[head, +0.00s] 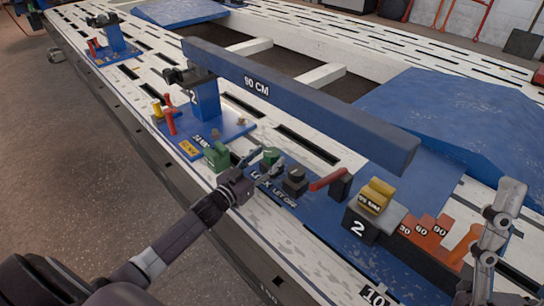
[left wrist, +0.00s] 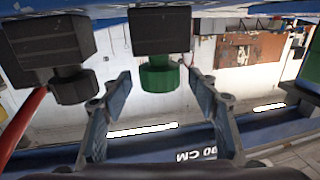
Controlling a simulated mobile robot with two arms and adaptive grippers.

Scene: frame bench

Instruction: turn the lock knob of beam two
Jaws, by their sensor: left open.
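The green lock knob (head: 270,157) stands on the blue panel above the word LOCK. In the left wrist view the green knob (left wrist: 163,76) hangs from a black block, in line with the gap between my left fingers. My left gripper (head: 262,161) is open, with one finger on each side of the knob; I cannot tell whether either finger touches it. In the left wrist view the open left gripper (left wrist: 159,82) shows the same gap. Beam two (head: 300,95), blue and marked 90 CM, lies behind the panel.
A black knob (head: 295,180) marked LET OFF and a red lever (head: 328,179) stand just right of the lock knob. A green block (head: 216,155) is close on the left. Yellow weights (head: 376,195) sit on the block marked 2.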

